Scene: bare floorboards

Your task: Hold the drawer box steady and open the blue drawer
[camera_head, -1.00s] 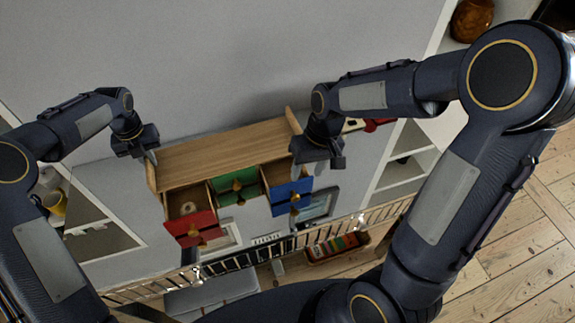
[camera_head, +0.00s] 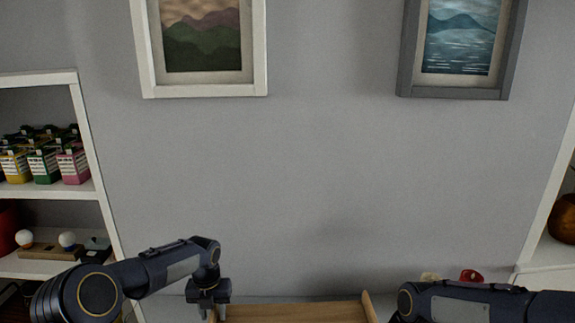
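The wooden drawer box (camera_head: 300,312) shows only as a strip of its top and the tips of its raised side panels at the bottom edge in the head view. The blue drawer and the other drawer fronts are out of view. My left gripper (camera_head: 209,298) is at the left end of the box top, close to the left side panel. I cannot tell whether it touches the panel, or whether its fingers are open or shut. My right arm comes in at the lower right, and its gripper is below the picture edge.
A shelf unit (camera_head: 48,192) with several small cartons stands at left. Another white shelf (camera_head: 548,250) holds a brown round pot (camera_head: 564,219) at right. Two framed pictures (camera_head: 202,42) (camera_head: 462,44) hang on the bare wall. A small red item (camera_head: 471,276) lies right of the box.

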